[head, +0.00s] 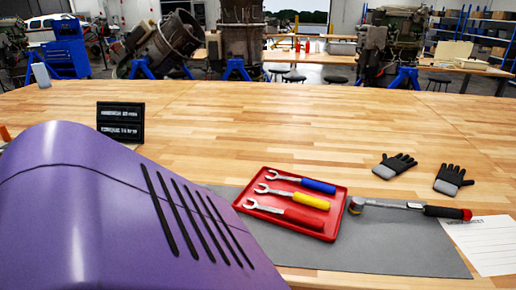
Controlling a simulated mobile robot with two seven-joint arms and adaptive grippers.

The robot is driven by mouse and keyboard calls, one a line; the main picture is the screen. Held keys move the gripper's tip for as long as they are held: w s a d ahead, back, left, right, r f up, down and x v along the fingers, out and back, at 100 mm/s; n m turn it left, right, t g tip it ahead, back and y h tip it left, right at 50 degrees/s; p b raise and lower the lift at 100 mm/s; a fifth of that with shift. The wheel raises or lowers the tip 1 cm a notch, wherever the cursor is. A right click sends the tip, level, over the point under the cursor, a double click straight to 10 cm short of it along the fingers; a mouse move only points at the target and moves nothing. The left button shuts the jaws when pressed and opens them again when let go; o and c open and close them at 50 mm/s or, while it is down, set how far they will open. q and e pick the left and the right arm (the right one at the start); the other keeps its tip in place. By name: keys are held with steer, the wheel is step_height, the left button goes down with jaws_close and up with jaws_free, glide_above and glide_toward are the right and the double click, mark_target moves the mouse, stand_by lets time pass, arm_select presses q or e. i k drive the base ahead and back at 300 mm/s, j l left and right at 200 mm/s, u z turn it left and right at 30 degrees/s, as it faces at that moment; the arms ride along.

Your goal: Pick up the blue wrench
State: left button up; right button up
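The blue wrench (318,186) lies in a red tray (342,213) right of the middle of the head view. Its handle is blue and its open metal jaw points left. It is the farthest back of three wrenches. A yellow-handled wrench (311,201) lies in front of it, and a red-handled wrench (303,218) lies nearest. The three lie roughly parallel and apart. Nothing covers the blue wrench. Neither of my grippers shows in this view.
The tray sits on a grey mat (400,250). A ratchet (400,204) lies right of it, near a paper sheet (485,245). Two gloves (395,165) lie behind. A large purple curved panel (90,220) fills the front left. A black sign (121,120) stands behind it. The table's middle is clear.

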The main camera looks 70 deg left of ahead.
mark_target(305, 182)
steer(key=u, duration=1.75)
steer(key=i+l+u, duration=0.5)
steer(key=u, duration=0.2)
steer(key=i+l, duration=0.4)
steer(key=k+l, duration=0.05)
steer(key=l, duration=0.05)
